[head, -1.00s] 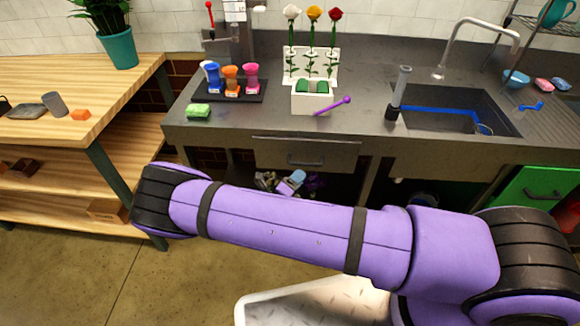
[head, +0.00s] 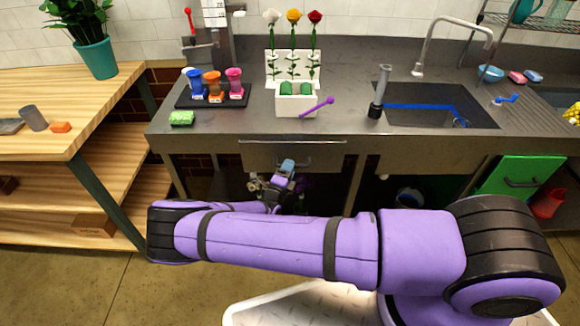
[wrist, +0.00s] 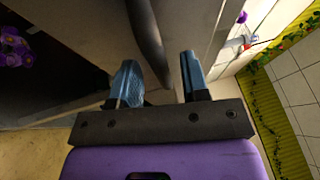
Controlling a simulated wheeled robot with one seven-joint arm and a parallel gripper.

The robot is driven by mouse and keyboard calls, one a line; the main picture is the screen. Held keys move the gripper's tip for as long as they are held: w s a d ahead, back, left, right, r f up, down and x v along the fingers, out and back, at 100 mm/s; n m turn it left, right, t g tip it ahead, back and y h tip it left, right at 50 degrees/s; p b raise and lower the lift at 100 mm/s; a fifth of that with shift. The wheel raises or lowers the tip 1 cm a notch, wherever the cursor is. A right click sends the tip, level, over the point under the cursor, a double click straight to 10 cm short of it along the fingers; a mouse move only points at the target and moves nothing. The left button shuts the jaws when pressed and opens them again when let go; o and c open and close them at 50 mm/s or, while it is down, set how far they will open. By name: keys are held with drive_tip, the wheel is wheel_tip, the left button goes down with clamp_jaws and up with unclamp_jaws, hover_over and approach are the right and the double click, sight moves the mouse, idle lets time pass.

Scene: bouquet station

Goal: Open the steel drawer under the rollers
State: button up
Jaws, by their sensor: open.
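The steel drawer (head: 335,158) sits under the front of the grey counter in the head view, and its front looks shut, roughly flush. My gripper (head: 286,168) is in front of the drawer's middle and covers its handle there. In the wrist view the dark bar handle (wrist: 147,42) runs in between the two blue fingers of my gripper (wrist: 158,75). The fingers are open, one on each side of the bar, with a gap to the right finger. I cannot tell whether the left finger touches the bar. The drawer front (wrist: 188,25) fills the area behind it.
On the counter stand a dark tray (head: 184,104) with coloured cups, a white flower holder (head: 297,105), a purple tool (head: 318,105) and a green sponge (head: 181,118). A sink (head: 440,112) is to the right. A wooden table (head: 60,150) stands left; a green door (head: 520,178) is right.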

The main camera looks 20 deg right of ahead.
drive_tip(key=shift+w+d+r, duration=0.1)
drive_tip(key=shift+w+d, duration=0.4)
drive_tip(key=shift+w, duration=0.05)
drive_tip(key=shift+c, duration=0.4)
clamp_jaws()
drive_tip(key=shift+s, duration=0.1)
